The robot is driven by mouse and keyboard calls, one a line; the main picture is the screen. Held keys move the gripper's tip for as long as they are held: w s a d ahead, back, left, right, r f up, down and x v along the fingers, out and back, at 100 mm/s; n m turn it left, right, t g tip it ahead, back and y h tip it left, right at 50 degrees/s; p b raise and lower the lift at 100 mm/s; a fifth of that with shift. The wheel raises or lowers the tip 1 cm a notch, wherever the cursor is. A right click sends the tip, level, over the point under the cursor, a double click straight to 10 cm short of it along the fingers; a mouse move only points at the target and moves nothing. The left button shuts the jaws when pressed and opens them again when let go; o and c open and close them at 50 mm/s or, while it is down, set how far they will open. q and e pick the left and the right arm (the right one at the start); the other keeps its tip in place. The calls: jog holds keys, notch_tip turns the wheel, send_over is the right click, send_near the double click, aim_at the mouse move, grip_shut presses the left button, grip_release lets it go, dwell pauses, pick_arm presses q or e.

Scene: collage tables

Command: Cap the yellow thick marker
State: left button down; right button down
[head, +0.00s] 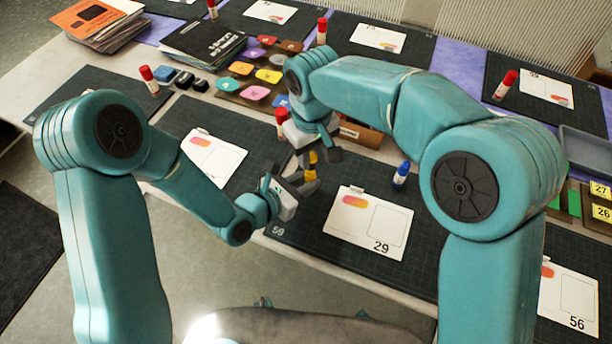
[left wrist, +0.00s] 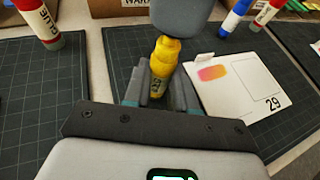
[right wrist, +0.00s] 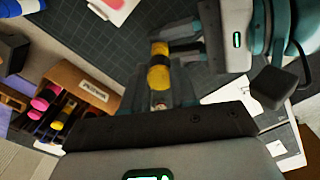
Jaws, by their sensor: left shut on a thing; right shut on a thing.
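The yellow thick marker (head: 312,158) is upright between my two grippers, above the front of the table. My left gripper (head: 300,183) is shut on its lower part, and the marker (left wrist: 163,62) rises between the fingers in the left wrist view. My right gripper (head: 312,140) is shut at the yellow piece's upper end, from above. In the right wrist view the yellow marker (right wrist: 159,76) lies in line with the right fingers, and a dark band crosses it. The fingers hide the ends, so I cannot tell where cap and body meet.
A card numbered 29 (head: 368,222) lies on the dark mat right of the grippers. A red-capped glue stick (head: 281,122) and a cardboard box (head: 360,134) stand close behind the right gripper. Another card (head: 212,157) lies to the left.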

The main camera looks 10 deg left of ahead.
dwell(0.3)
jog(key=shift+f, duration=0.95)
jog(key=shift+f, duration=0.6)
jog(key=c, duration=0.8)
grip_release()
notch_tip(320, 180, up, 12)
